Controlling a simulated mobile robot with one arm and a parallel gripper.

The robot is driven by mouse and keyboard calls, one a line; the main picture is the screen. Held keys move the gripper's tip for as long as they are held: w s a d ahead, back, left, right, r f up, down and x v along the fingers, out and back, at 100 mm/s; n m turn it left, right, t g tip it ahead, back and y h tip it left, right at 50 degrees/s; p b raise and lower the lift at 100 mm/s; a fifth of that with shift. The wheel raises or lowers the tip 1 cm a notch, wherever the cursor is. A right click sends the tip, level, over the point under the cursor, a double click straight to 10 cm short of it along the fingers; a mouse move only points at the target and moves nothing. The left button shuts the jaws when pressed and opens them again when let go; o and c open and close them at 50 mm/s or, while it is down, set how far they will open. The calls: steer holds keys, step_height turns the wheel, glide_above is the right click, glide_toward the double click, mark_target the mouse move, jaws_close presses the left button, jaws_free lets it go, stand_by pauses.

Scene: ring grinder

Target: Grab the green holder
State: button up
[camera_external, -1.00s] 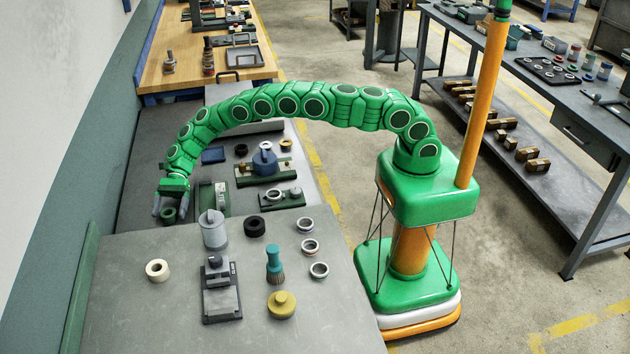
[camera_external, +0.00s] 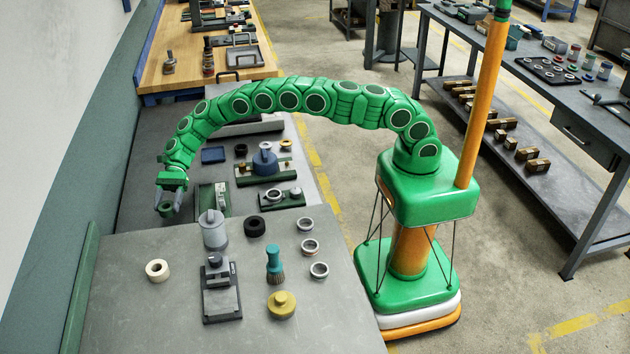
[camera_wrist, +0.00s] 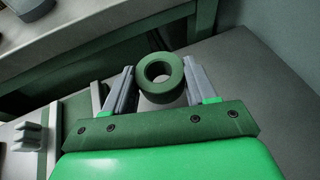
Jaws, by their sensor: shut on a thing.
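The green holder is a thick dark green ring, seen in the wrist view (camera_wrist: 160,74) between the two grey fingers of my gripper (camera_wrist: 160,85). The fingers press on its left and right sides, and its round hole faces the camera. In the external view my gripper (camera_external: 167,203) is at the left end of the green arm, over the grey bench, with the green holder (camera_external: 166,209) low between its fingers. Whether the holder touches the bench top or hangs just above it is hard to tell.
A green-based fixture (camera_external: 212,198) stands just right of my gripper. The nearer grey table (camera_external: 130,310) carries a white ring (camera_external: 157,270), a grey cylinder (camera_external: 213,230) and a black ring (camera_external: 254,226). The wall (camera_external: 60,150) is close on the left.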

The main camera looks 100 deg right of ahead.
steer(key=s+r, duration=1)
steer(key=s, duration=0.4)
steer(key=shift+d+r, duration=0.15)
steer(key=shift+r, duration=0.05)
